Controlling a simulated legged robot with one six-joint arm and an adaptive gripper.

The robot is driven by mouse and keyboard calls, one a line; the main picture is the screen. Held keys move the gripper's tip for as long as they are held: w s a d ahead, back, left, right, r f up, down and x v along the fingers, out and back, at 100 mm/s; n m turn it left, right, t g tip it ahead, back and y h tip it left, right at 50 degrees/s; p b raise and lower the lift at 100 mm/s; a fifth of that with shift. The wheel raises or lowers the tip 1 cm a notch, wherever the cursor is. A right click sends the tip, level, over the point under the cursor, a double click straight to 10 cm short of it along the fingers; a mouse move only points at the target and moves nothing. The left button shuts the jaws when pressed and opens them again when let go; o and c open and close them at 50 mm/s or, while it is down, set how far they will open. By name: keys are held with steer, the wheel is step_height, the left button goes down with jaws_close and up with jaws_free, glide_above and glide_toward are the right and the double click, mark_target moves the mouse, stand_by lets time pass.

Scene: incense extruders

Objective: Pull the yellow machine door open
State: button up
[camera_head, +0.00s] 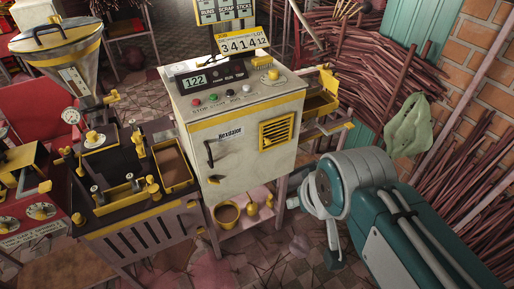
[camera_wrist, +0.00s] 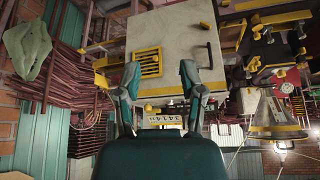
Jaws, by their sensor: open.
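The cream machine (camera_head: 238,100) stands in the middle of the head view. Its front door (camera_head: 235,165) looks shut and carries a yellow slatted vent (camera_head: 276,131) and a dark vertical handle (camera_head: 209,153) on its left side. The wrist view is upside down; there the door (camera_wrist: 180,30), the vent (camera_wrist: 149,63) and the handle (camera_wrist: 209,55) show beyond my fingers, with the handle to the right. My gripper (camera_wrist: 159,70) is open and empty, fingers spread apart. In the head view my gripper (camera_head: 313,230) is right of the machine, apart from the handle.
A dark workbench (camera_head: 145,225) with yellow-trimmed trays adjoins the machine on the left, with a metal hopper (camera_head: 58,50) behind. A yellow side tray (camera_head: 322,100) juts out at the right. A yellow bucket (camera_head: 227,213) sits on the lower shelf. Stick bundles (camera_head: 470,215) line the right.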

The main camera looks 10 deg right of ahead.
steer(key=w+f+n+t, duration=0.1)
steer(key=w+f+t, duration=0.15)
steer(key=w, duration=0.85)
steer(key=n+t+y, duration=0.3)
steer(key=t+y, duration=0.1)
steer(key=t, duration=0.1)
glide_toward(211, 160)
steer(key=w+d+r, duration=0.1)
steer(key=d+r, duration=0.1)
steer(key=d, duration=0.5)
steer(key=s+a+f+n+t+y, duration=0.1)
steer(key=a+f+t+y, duration=0.25)
steer(key=a+f, duration=0.2)
steer(key=shift+g+y, duration=0.3)
steer(key=shift+y, duration=0.05)
steer(key=x, duration=1)
steer(key=shift+w, duration=0.35)
steer(key=shift+d, duration=0.1)
jaws_close()
